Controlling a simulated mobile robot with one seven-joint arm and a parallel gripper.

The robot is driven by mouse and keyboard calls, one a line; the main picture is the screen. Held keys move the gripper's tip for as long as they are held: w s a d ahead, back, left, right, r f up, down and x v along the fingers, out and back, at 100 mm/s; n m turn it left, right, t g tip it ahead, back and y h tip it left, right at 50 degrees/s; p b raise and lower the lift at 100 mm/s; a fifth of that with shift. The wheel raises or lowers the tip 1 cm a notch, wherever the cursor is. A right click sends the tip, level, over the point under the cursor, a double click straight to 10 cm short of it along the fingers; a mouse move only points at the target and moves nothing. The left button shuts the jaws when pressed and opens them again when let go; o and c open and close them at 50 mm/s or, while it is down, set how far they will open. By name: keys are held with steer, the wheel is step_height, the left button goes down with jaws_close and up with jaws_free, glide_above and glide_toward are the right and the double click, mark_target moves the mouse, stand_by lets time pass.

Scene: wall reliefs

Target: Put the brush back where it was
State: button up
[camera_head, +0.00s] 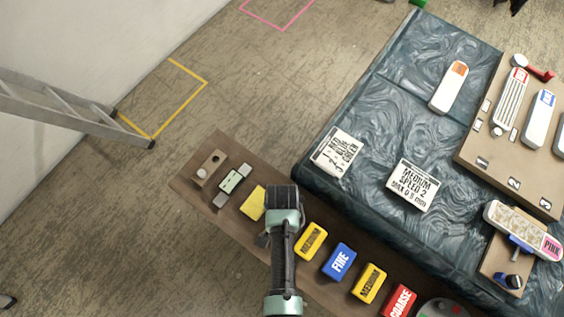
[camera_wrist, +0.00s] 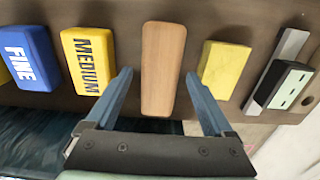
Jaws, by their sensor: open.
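A plain wooden oblong block, which looks like the back of the brush (camera_wrist: 163,60), lies on the brown board (camera_wrist: 120,12) in the wrist view, between a yellow block marked MEDIUM and a plain yellow block. No bristles show. My gripper (camera_wrist: 159,76) is open, with one blue finger on each side of the wooden piece and gaps between. I cannot tell how far above the board the fingertips are. In the head view my gripper (camera_head: 283,197) is over the board and hides the wooden piece.
The plain yellow block (camera_head: 252,203) and the MEDIUM block (camera_head: 311,241) flank my gripper closely. A blue FINE block (camera_head: 339,261) is farther along the board. A dark swirled table (camera_head: 350,115) stands to the right. A ladder (camera_head: 60,110) leans at the left.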

step_height(320, 180, up, 10)
steer(key=r+p, duration=0.1)
steer(key=w+r+n+t, duration=0.2)
steer(key=w+r+t, duration=0.4)
steer(key=w+r, duration=0.8)
steer(key=w+r+n+t, duration=0.1)
steer(key=w+r+t, duration=0.75)
steer(key=r, duration=0.95)
step_height(320, 180, up, 25)
steer(key=n+t, duration=0.2)
steer(key=t, duration=0.4)
steer(key=s+r+n+t, duration=0.1)
steer(key=s+r+t, duration=0.2)
steer(key=s+r, duration=0.3)
steer(key=s+r+n+t, duration=0.1)
steer(key=s+r+t, duration=0.3)
steer(key=s+r, duration=0.3)
step_height(320, 180, up, 4)
steer(key=shift+r, duration=0.2)
